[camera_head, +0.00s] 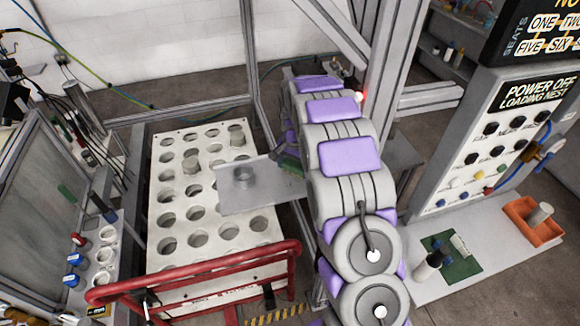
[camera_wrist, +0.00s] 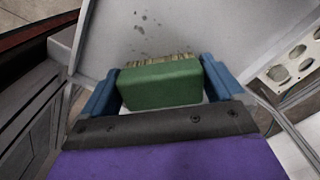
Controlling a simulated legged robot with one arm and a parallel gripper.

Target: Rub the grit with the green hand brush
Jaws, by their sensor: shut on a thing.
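The green hand brush (camera_wrist: 160,84) is held between the two blue fingers of my gripper (camera_wrist: 161,68) in the wrist view. Its pale bristles point away from me, towards a grey metal plate (camera_wrist: 190,25). The grit (camera_wrist: 142,28) is a scatter of dark specks on that plate, just beyond the bristles. I cannot tell whether the bristles touch the plate. In the head view a bit of the brush (camera_head: 291,163) shows at the right end of the plate (camera_head: 264,199). My arm hides most of the gripper there, and the grit is too small to make out.
Below is a white board with round holes (camera_head: 180,222), with a red rail (camera_head: 200,270) in front. Frame posts (camera_head: 383,90) stand close to my arm. A control panel (camera_head: 495,140) is at right.

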